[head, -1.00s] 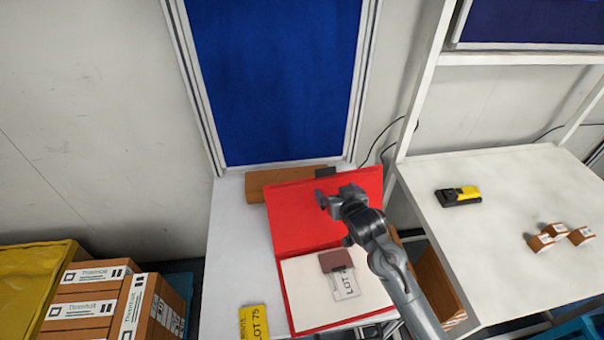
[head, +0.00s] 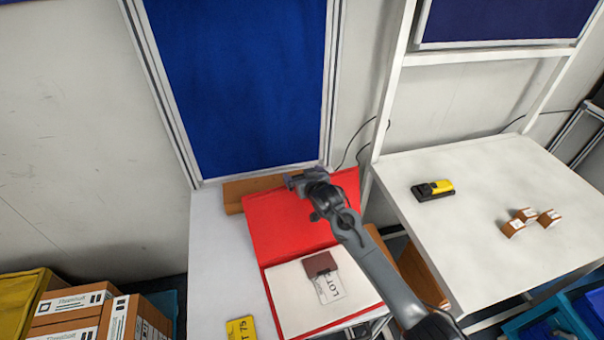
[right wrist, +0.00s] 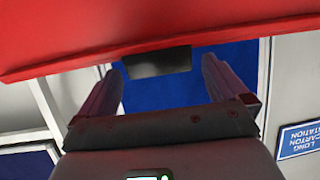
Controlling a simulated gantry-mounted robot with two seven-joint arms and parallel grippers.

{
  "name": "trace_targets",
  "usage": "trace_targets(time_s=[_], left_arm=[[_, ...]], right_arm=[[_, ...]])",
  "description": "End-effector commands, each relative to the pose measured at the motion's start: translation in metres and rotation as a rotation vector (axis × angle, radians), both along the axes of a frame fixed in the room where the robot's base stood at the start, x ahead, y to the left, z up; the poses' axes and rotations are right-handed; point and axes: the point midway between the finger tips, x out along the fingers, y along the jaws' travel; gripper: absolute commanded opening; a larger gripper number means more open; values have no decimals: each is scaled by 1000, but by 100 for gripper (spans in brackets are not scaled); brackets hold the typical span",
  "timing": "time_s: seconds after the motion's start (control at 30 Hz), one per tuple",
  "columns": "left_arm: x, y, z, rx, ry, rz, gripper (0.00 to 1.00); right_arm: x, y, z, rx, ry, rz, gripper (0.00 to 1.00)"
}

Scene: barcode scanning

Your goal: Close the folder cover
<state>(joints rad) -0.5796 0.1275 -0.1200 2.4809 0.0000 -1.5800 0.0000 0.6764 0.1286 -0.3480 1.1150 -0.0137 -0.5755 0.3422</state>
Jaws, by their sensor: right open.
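The red folder lies open on the white table. Its red cover (head: 283,226) is laid back toward the wall panel. The inside white page (head: 293,298) faces up and bears a brown piece (head: 319,265) and a clear tag marked LOT (head: 331,290). My right gripper (head: 300,181) is at the cover's far edge, open and empty. In the right wrist view the open fingers (right wrist: 158,82) are spread apart, with the red cover (right wrist: 150,25) across the top of the picture. I cannot tell whether they touch it. My left gripper is not in view.
A brown block (head: 234,193) lies behind the cover, and a dark block (right wrist: 157,62) shows beyond the fingers. A yellow LOT 75 tag (head: 241,329) lies front left. The right table (head: 480,245) holds a yellow-black scanner (head: 433,190) and small boxes (head: 525,220).

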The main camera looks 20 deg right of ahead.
Motion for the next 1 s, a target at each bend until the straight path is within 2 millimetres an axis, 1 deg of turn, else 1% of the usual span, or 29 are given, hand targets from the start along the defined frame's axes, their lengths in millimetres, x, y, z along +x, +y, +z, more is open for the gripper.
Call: trace_targets(time_s=[0.1, 0.2, 0.6, 0.77, 1.0], left_arm=[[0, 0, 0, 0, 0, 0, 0], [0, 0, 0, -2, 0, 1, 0], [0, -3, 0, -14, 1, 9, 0], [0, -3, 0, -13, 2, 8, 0], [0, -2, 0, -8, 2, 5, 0]], right_arm=[[7, 1, -2, 0, 0, 0, 100], [10, 1, -4, 0, 1, 0, 100], [12, 1, -5, -1, 0, 0, 100], [12, 1, -5, -1, 0, 0, 76], [12, 1, -5, -1, 1, 0, 39]])
